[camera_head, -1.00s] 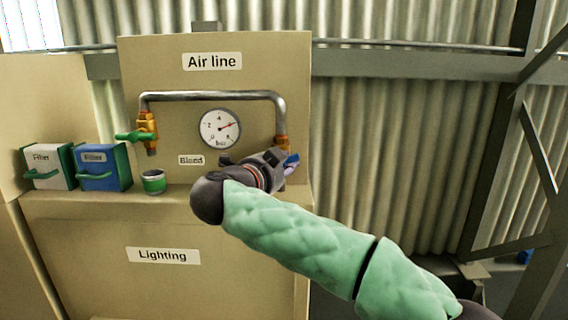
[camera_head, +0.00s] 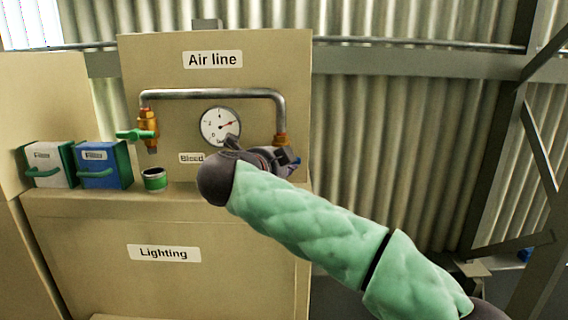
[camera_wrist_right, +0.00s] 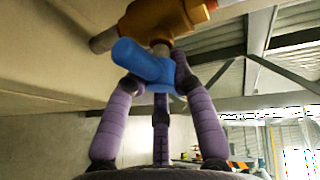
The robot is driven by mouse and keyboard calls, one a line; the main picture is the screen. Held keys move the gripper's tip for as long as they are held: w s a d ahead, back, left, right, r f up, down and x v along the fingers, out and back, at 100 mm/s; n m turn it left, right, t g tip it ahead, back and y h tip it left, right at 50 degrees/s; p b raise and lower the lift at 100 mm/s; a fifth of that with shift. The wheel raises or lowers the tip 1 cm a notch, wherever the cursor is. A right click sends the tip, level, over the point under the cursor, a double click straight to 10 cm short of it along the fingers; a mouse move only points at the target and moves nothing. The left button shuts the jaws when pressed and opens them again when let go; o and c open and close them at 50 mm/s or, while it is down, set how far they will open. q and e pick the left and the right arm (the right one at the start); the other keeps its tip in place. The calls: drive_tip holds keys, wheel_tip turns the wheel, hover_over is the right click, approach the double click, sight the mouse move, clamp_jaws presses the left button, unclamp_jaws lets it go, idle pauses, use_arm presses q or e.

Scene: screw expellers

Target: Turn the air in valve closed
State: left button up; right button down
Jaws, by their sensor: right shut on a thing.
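The air in valve has a blue handle (camera_wrist_right: 145,65) below a brass body (camera_wrist_right: 165,18) in the right wrist view. My right gripper (camera_wrist_right: 155,85) has its purple fingers closed around the blue handle. In the head view, my right gripper (camera_head: 288,162) is at the right end of the grey pipe, and my wrist hides most of that valve. My left gripper is not in view.
A green-handled bleed valve (camera_head: 147,130) hangs at the pipe's left end, above a small green cup (camera_head: 154,180). A pressure gauge (camera_head: 220,124) is on the panel (camera_head: 215,85). Blue (camera_head: 103,167) and white (camera_head: 48,165) boxes stand on the ledge at left.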

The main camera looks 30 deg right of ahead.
drive_tip(key=shift+f, duration=0.1)
drive_tip(key=c, duration=1)
unclamp_jaws()
drive_tip(key=v, duration=1.2)
